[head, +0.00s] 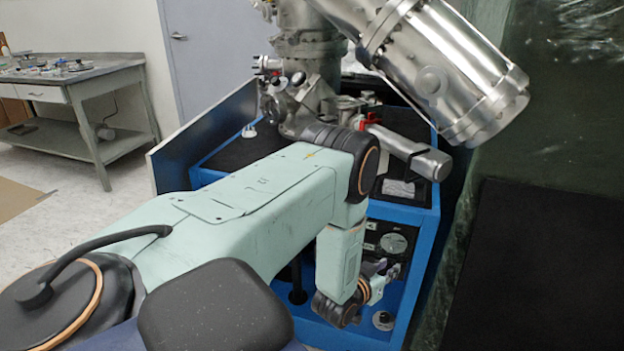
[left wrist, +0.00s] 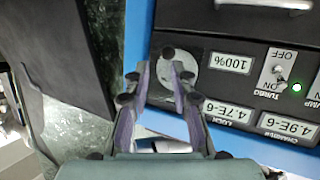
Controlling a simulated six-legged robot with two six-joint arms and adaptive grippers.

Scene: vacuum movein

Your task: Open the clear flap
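I cannot make out a clear flap for certain in either view. A grey round disc (left wrist: 180,72) sits on the black control panel, directly beyond my left fingertips in the left wrist view. The panel (head: 372,242) also shows in the head view, in the front of the blue cabinet, with the disc (head: 394,243) on it. My left gripper (left wrist: 163,65) has its two fingers apart with nothing visibly held between them. In the head view the left gripper (head: 388,272) is in front of the panel, small and partly hidden by its wrist. My right gripper is not in view.
The panel has readouts (left wrist: 230,63) and a toggle switch (left wrist: 277,75) beside a green light. Blue frame edges (head: 432,262) border it. A steel vacuum chamber (head: 440,70) hangs above. A dark green curtain (head: 560,110) stands right. A workbench (head: 75,85) is far left.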

